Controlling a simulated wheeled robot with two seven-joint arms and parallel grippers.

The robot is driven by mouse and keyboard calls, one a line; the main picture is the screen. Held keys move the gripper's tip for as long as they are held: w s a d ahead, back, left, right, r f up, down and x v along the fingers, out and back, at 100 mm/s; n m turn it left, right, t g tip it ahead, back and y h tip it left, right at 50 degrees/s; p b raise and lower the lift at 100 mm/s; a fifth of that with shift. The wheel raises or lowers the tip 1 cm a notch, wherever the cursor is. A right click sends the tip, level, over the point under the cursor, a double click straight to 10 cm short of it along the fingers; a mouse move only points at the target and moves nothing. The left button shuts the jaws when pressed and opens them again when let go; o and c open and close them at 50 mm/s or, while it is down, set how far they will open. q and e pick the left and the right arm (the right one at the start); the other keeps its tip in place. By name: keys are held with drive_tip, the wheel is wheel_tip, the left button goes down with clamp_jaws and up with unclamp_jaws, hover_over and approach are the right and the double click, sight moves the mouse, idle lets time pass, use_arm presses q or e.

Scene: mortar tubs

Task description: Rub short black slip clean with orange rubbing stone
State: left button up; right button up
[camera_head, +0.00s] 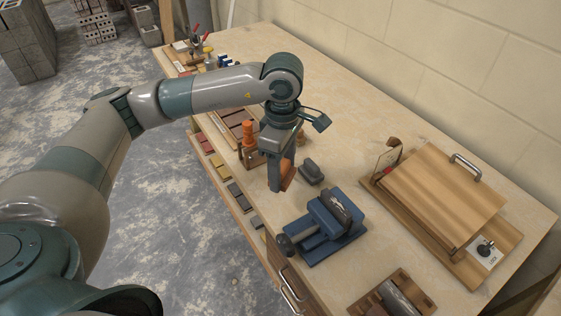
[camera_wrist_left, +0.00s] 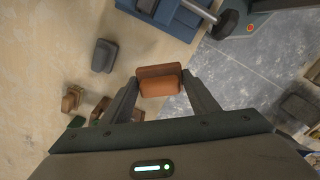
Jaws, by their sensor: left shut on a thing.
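My left gripper (camera_head: 281,182) is shut on the orange rubbing stone (camera_head: 288,177), holding it over the bench near its front edge. In the left wrist view the orange stone (camera_wrist_left: 160,84) sits between the two fingertips. A blue vise (camera_head: 325,232) stands to the right of the gripper, with a dark, rounded piece with a greyish face (camera_head: 342,206) upright at its jaws. I cannot tell whether this piece is the short black slip. A dark grey block (camera_head: 311,172) lies on the bench just right of the gripper, apart from it. My right gripper is not in view.
A wooden board with a metal handle (camera_head: 466,168) lies at the right. A wooden holder with a grey roller (camera_head: 400,298) is at the near edge. A wooden rack and an orange-topped item (camera_head: 248,134) stand behind the gripper. Bare bench (camera_head: 370,130) lies toward the wall.

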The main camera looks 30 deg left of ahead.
sight(284, 185)
use_arm(q)
drive_tip(key=m, duration=0.1)
drive_tip(key=s+d+m, duration=0.1)
drive_tip(key=m, duration=0.1)
drive_tip(key=shift+m, duration=0.3)
drive_tip(key=m, duration=0.1)
drive_tip(key=s+m, duration=0.1)
drive_tip(key=m, duration=0.1)
drive_tip(key=d+m, duration=0.1)
drive_tip(key=m, duration=0.1)
drive_tip(key=shift+s, duration=0.4)
drive_tip(key=s+m, duration=0.1)
drive_tip(key=m, duration=0.2)
drive_tip(key=s+d+m, duration=0.1)
drive_tip(key=m, duration=0.2)
drive_tip(key=s+m, duration=0.1)
drive_tip(key=m, duration=0.3)
drive_tip(key=shift+s+d, duration=0.15)
drive_tip(key=shift+d, duration=0.05)
